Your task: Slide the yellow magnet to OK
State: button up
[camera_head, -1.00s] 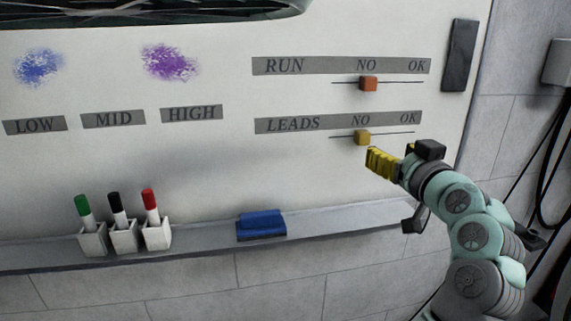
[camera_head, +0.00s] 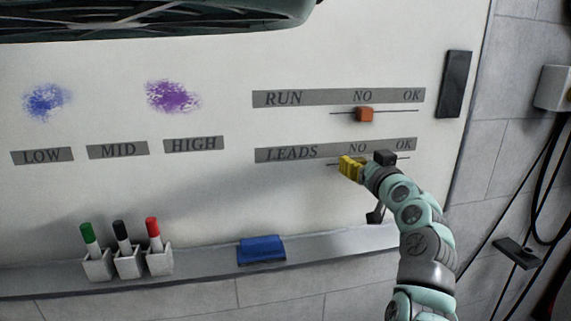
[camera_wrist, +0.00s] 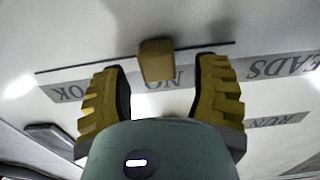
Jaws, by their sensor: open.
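The yellow magnet (camera_wrist: 156,61) is a small block on the thin dark line of the LEADS row, over the NO label in the wrist view. My gripper (camera_wrist: 165,66) has its yellow fingers apart, one on each side of the magnet, with a gap on both sides. In the head view my gripper (camera_head: 350,168) is at the LEADS line below NO and hides the magnet. The OK label (camera_head: 404,144) is to the right of NO there. In the wrist view, which is upside down, OK (camera_wrist: 70,92) is to the left.
An orange magnet (camera_head: 365,115) sits on the RUN line just above. A ledge (camera_head: 205,258) below holds a blue eraser (camera_head: 261,250) and pens in white holders (camera_head: 130,263). A dark block (camera_head: 455,84) is at the board's right edge. The LEADS line toward OK looks clear.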

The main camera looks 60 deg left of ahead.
jog(key=shift+w+a, duration=0.1)
jog(key=shift+a, duration=0.45)
jog(key=shift+w+d+f, duration=0.1)
grip_shut()
dwell(0.4)
